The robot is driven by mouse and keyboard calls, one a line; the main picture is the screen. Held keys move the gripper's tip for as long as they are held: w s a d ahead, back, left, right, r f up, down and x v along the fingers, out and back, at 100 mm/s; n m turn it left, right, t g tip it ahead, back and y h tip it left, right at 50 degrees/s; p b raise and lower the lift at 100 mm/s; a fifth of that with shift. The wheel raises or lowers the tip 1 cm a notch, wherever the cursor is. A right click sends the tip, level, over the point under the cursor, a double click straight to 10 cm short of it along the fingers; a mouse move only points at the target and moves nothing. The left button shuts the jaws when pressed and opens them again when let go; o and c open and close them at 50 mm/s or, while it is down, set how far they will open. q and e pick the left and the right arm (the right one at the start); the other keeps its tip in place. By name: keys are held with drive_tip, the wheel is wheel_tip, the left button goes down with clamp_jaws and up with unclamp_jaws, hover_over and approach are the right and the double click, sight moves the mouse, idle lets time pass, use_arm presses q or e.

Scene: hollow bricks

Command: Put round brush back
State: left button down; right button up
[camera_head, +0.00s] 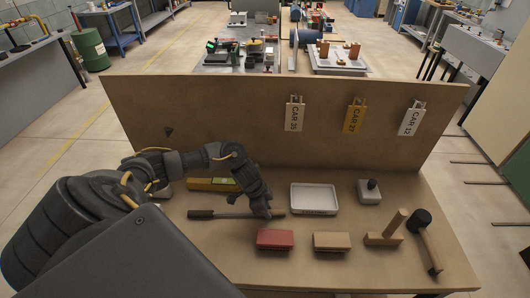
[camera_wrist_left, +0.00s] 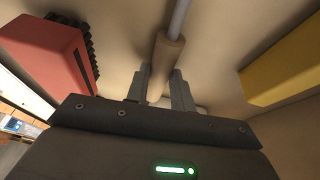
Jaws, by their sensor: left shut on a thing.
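The round brush (camera_head: 202,214) shows in the head view as a long thin tool with a dark, thicker head at the left, a thin shaft and a brown handle. My left gripper (camera_head: 263,213) reaches down over its right part and is shut on the handle. In the left wrist view the brown handle (camera_wrist_left: 168,52) lies between the two fingers of the gripper (camera_wrist_left: 162,88), with the grey shaft running upward. Whether the brush touches the table is unclear. The brush's head is outside the wrist view. My right gripper is not in view.
A red block brush (camera_head: 275,239), a tan block (camera_head: 332,242), a wooden tool (camera_head: 386,231) and a black-headed mallet (camera_head: 428,240) lie along the front. A white tray (camera_head: 315,199) lies right of the gripper. A yellow object (camera_head: 203,184) lies behind it. A panel (camera_head: 220,115) bounds the back.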

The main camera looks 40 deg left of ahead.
use_arm(q)
drive_tip(key=c, duration=1.1)
unclamp_jaws()
drive_tip(key=v, duration=1)
drive_tip(key=shift+a+r+b, duration=0.1)
drive_tip(key=shift+r+b, duration=0.2)
drive_tip(key=shift+r, duration=0.05)
drive_tip(key=shift+s, duration=0.15)
